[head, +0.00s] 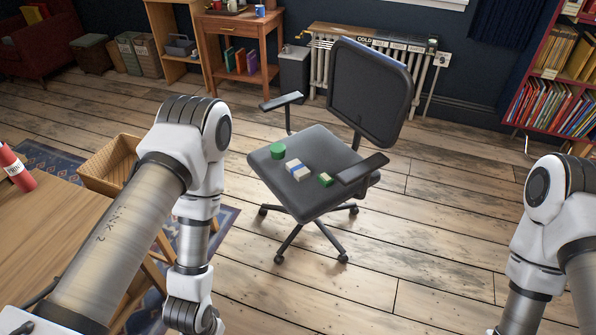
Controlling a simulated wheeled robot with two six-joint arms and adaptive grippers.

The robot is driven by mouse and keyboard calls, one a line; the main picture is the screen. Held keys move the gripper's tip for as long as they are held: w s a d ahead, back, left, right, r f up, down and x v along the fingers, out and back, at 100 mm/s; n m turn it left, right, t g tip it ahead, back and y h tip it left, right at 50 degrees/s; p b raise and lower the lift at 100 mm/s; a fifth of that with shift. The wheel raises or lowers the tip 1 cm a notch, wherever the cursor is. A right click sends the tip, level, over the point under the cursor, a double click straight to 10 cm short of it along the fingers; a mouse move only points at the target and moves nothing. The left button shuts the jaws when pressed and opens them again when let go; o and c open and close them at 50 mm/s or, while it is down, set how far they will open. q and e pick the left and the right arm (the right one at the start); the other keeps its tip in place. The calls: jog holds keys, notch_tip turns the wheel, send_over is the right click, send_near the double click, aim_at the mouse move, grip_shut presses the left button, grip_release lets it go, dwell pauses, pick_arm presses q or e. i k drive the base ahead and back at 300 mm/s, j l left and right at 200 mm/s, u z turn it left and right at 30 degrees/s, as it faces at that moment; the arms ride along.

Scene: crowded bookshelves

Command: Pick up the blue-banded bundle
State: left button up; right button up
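The blue-banded bundle (298,170) is a small whitish block with a blue band around its middle. It lies on the seat of a dark office chair (310,205). A green round object (284,150) sits behind and left of it, and a small green and pale block (326,179) lies to its right. Both my arms show, the left one left of the chair and the right one at the right edge. Neither gripper's fingers are in view.
The chair's armrests (362,168) and backrest (369,92) border the seat. A wooden table (50,235) with a red cylinder (14,167) and a wicker basket (112,165) are at left. A bookshelf (560,75) stands at right. The floor right of the chair is clear.

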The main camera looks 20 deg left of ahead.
aim_at(297, 169)
jog(key=i+j+z, duration=0.15)
jog(key=j, duration=0.2)
jog(key=i+j+z, duration=0.35)
jog(key=j, duration=0.35)
jog(key=i+j+z, duration=0.15)
jog(key=j, duration=0.25)
jog(key=i+j+z, duration=0.2)
jog(key=i+j, duration=0.15)
jog(key=i+j+z, duration=0.2)
jog(key=i+j, duration=0.15)
jog(key=j, duration=0.15)
